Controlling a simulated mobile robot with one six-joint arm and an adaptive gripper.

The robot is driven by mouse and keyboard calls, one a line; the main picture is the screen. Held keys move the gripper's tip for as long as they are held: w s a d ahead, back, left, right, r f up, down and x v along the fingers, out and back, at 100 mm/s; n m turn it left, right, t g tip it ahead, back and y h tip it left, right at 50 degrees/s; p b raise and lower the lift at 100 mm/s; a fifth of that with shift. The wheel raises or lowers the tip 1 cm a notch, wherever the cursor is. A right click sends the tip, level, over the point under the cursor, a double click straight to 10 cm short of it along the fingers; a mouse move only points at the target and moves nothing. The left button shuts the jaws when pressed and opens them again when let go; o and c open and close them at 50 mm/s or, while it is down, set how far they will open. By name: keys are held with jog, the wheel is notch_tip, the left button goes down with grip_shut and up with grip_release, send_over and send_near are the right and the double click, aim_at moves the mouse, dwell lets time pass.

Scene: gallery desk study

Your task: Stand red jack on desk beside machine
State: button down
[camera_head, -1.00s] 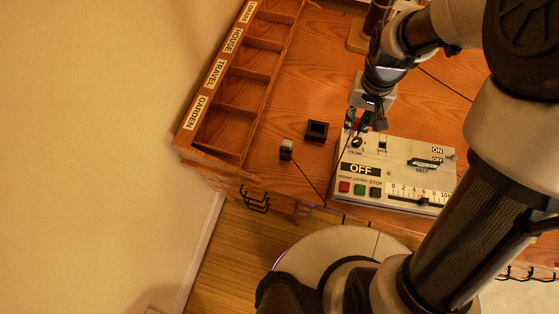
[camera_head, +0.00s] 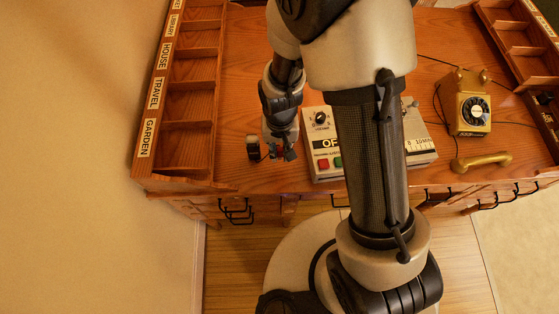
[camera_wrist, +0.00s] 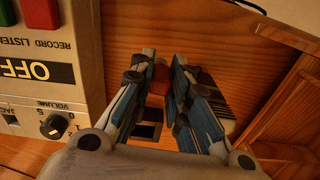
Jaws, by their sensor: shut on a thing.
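The red jack (camera_wrist: 158,80) is between the fingers of my gripper (camera_wrist: 163,65) in the wrist view; only a small red-orange part shows. In the head view my gripper (camera_head: 281,152) is low over the desk (camera_head: 237,110), just left of the machine (camera_head: 325,155). I cannot tell whether the jack touches the desk. The cream machine, with its OFF label, volume knob and red and green buttons, fills the left of the wrist view (camera_wrist: 45,100).
A black square holder (camera_wrist: 148,131) shows below the fingers in the wrist view. A small dark block with a pale top (camera_head: 253,147) stands left of my gripper. A labelled pigeonhole rack (camera_head: 190,100) is further left. A yellow telephone (camera_head: 468,103) and its handset (camera_head: 482,161) are right.

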jog(key=shift+f+b, duration=0.85)
jog(key=shift+f, duration=2.05)
jog(key=shift+f, duration=0.1)
jog(key=c, duration=1.5)
grip_release()
jog(key=shift+c, duration=0.2)
notch_tip(320, 180, up, 13)
jog(key=p, duration=0.4)
jog(key=shift+f, duration=0.2)
notch_tip(320, 180, up, 8)
jog(key=t, duration=0.1)
send_over(280, 159)
jog(key=w+d, duration=0.1)
jog(key=d, duration=0.2)
jog(key=s+d+r+t, duration=0.1)
jog(key=s+d+r, duration=0.2)
jog(key=r, duration=0.4)
jog(key=s+d+r+t, duration=0.1)
jog(key=s+d+r, duration=0.15)
jog(key=r, duration=0.45)
jog(key=s+d+r+t, duration=0.1)
jog(key=s+r, duration=0.3)
jog(key=s, duration=0.4)
jog(key=shift+d+t, duration=0.3)
jog(key=shift+d, duration=0.4)
